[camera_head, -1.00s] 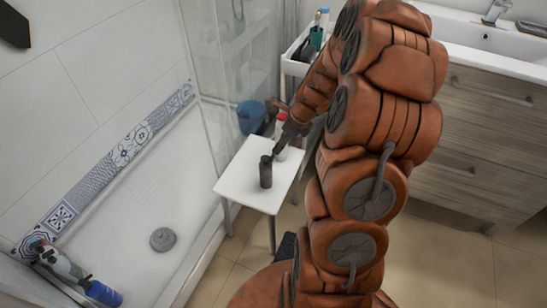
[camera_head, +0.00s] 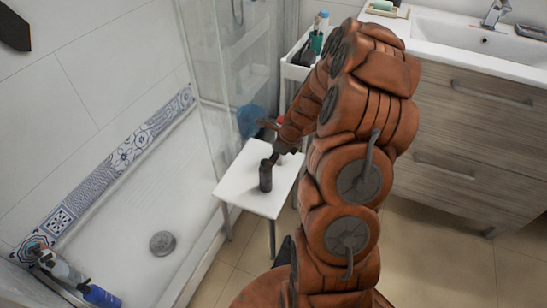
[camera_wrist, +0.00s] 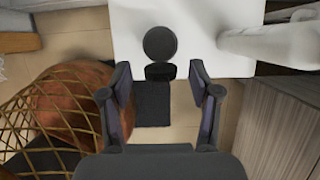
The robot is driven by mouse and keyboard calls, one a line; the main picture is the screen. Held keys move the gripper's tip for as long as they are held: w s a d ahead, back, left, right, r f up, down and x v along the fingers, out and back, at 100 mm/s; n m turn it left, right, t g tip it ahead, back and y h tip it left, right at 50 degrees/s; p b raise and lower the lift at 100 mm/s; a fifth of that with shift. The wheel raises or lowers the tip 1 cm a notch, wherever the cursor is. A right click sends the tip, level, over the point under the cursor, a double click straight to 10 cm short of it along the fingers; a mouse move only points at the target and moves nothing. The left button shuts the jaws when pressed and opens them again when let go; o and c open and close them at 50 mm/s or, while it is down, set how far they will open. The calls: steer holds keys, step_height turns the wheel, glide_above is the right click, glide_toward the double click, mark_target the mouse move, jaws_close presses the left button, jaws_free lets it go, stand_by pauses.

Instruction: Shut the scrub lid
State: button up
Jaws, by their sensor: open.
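The scrub (camera_head: 265,178) is a dark, upright cylinder on the small white table (camera_head: 242,196) in the head view. In the wrist view, a dark round disc (camera_wrist: 160,43) shows with a smaller dark oval just below it. They look like parts of the scrub and its lid, but I cannot tell how far the lid is open. My gripper (camera_wrist: 161,82) is open and empty, its two fingers on either side below the dark oval. In the head view my gripper (camera_head: 275,156) is at the top right of the scrub; contact cannot be told.
A white bottle (camera_wrist: 270,42) lies close on the right in the wrist view. A blue container (camera_head: 250,120) stands behind the table. The shower tray (camera_head: 135,215) is to the left, and a wooden vanity (camera_head: 470,140) to the right. The table's front is clear.

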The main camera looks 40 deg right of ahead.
steer(key=shift+c, duration=0.4)
steer(key=c, duration=1.1)
